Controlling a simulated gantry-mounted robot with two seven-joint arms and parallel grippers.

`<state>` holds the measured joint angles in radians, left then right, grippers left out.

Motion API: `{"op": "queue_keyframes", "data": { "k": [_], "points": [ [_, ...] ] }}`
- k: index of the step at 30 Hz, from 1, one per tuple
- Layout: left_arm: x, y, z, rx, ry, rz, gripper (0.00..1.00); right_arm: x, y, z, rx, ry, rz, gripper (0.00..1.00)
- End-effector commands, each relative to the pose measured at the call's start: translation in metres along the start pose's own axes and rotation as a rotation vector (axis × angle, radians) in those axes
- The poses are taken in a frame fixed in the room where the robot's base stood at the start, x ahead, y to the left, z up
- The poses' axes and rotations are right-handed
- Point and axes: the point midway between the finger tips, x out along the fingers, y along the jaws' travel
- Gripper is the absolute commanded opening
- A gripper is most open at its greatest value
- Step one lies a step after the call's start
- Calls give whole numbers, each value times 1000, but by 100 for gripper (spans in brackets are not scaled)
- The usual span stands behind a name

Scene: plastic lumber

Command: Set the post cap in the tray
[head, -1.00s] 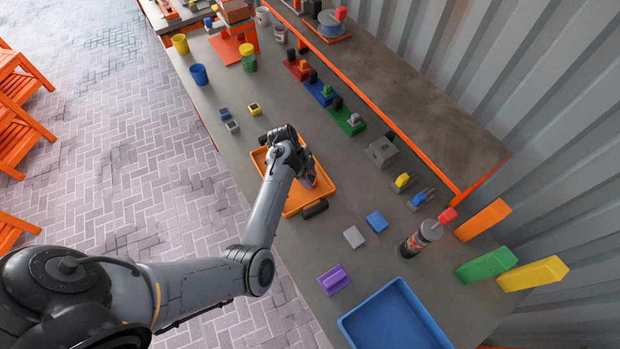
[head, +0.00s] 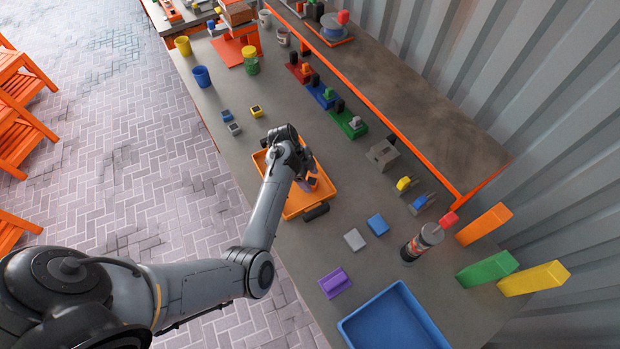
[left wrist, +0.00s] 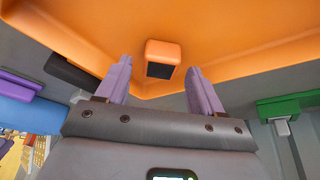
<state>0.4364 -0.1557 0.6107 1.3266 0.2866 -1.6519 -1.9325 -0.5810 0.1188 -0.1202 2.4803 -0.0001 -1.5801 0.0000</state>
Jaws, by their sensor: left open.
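The orange tray (head: 302,207) lies on the workbench, with dark handles at its ends. A small orange post cap with a dark face (head: 313,181) is inside the tray outline, by my left gripper (head: 307,184). In the left wrist view the cap (left wrist: 163,53) shows between and beyond the two purple fingertips of the left gripper (left wrist: 158,70), against the orange tray (left wrist: 230,40). The fingers are spread, with a gap to the cap on both sides. The cap's exact contact with the tray floor is hard to tell. My right gripper is not in view.
Grey and blue blocks (head: 376,224), a purple piece (head: 335,282) and a blue tray (head: 395,322) lie nearer on the bench. A grey block (head: 382,154) and coloured stands (head: 347,124) line the back. Small blue and yellow pieces lie beyond the tray.

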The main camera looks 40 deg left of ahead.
Motion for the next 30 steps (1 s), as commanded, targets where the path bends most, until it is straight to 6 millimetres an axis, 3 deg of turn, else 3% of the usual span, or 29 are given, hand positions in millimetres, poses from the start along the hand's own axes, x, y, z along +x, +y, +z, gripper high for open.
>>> {"op": "queue_keyframes", "data": {
  "k": [16,23,26,30],
  "points": [
    [-92,0,0,0,-2,-2,67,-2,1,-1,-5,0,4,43],
    [-107,6,8,-41,-37,-13,67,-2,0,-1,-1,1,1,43],
    [-107,18,21,-121,-107,-46,67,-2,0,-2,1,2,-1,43],
    [-104,50,38,-287,-232,-141,67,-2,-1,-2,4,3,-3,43]
  ]
}}
